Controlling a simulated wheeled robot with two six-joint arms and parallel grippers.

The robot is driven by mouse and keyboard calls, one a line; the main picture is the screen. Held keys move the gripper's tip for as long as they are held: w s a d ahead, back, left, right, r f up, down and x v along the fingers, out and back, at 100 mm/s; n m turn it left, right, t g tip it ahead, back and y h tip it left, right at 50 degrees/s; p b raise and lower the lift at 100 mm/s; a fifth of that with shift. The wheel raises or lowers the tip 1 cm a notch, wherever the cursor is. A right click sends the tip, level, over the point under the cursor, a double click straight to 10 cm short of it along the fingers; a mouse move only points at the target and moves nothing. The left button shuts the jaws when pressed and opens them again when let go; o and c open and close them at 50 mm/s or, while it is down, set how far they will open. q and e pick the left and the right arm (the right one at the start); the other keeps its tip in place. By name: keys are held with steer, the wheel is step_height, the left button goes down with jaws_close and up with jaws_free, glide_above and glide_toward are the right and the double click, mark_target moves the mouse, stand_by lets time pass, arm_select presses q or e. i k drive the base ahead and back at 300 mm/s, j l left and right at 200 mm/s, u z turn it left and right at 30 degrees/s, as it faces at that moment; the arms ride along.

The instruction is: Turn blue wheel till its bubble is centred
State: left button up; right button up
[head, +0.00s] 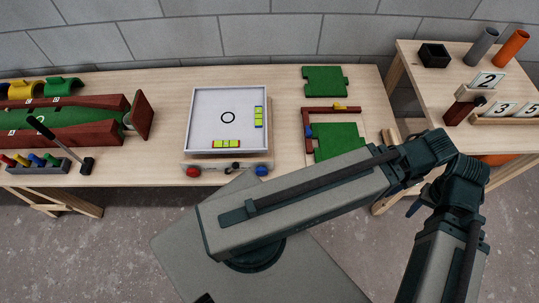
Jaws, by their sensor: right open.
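A white square tilt board (205,115) with a black ring drawn on it sits in the middle of the long table. The blue wheel (262,170) is at the right of its front edge, and a red wheel (193,171) is at the left. One yellow-green level vial (226,143) lies along the board's front. Another level vial (259,117) stands along its right side. The bubbles are too small to place. My right gripper (404,198) is open, partly hidden by its own arm, well right of the blue wheel and apart from it. My left gripper is out of view.
Green plates (324,80) and a red angled batten (307,125) lie right of the board. A green trough with red sides (70,123) and a peg rack (38,166) are at the left. A side table (415,82) holds tubes and number cards.

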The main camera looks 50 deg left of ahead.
mark_target(261, 171)
steer(key=k+j+z, duration=0.25)
steer(key=j, duration=0.4)
steer(key=k+j+z, duration=0.2)
steer(key=k+j, duration=0.3)
steer(key=k+j+z, duration=0.25)
steer(key=k+j, duration=0.2)
steer(key=j, duration=0.15)
steer(key=k+j, duration=0.4)
